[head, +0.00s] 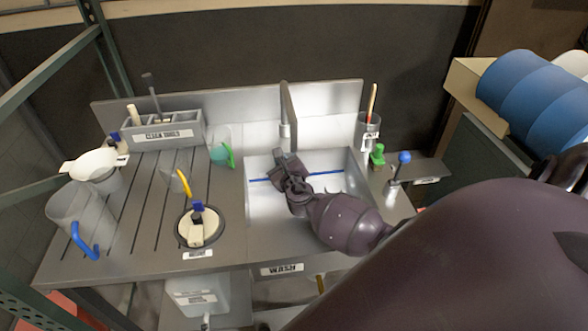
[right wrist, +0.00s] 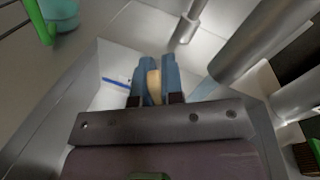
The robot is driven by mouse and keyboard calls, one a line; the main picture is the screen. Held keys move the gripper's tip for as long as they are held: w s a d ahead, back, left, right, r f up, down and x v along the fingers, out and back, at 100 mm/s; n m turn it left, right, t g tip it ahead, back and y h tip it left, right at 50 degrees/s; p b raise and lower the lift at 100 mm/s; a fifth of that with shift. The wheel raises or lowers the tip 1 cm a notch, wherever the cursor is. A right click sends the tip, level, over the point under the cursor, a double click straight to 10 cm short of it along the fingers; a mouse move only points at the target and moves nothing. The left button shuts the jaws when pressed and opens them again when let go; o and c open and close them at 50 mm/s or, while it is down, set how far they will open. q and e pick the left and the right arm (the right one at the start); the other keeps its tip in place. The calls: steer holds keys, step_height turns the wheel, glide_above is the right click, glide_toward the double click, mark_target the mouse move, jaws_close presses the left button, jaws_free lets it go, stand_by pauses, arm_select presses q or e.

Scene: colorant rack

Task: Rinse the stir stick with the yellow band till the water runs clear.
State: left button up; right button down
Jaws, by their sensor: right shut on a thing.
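My right gripper (head: 284,170) reaches down into the steel sink (head: 262,207), below the tap spout (head: 284,115). In the right wrist view its blue fingers (right wrist: 153,85) are shut on a tan stir stick (right wrist: 154,86). Only a short part of the stick shows between the fingers. No yellow band can be made out, and its lower end is hidden. A thick grey spout (right wrist: 240,62) stands just right of the fingers, with a pale bluish stream (right wrist: 204,89) at its end, apparently water. Its colour further down is hidden. My left gripper is not in view.
A blue line (head: 327,171) crosses the sink wall. A green-handled cup (head: 220,154) stands left of the sink. A blue knob (head: 404,157) is at the right.

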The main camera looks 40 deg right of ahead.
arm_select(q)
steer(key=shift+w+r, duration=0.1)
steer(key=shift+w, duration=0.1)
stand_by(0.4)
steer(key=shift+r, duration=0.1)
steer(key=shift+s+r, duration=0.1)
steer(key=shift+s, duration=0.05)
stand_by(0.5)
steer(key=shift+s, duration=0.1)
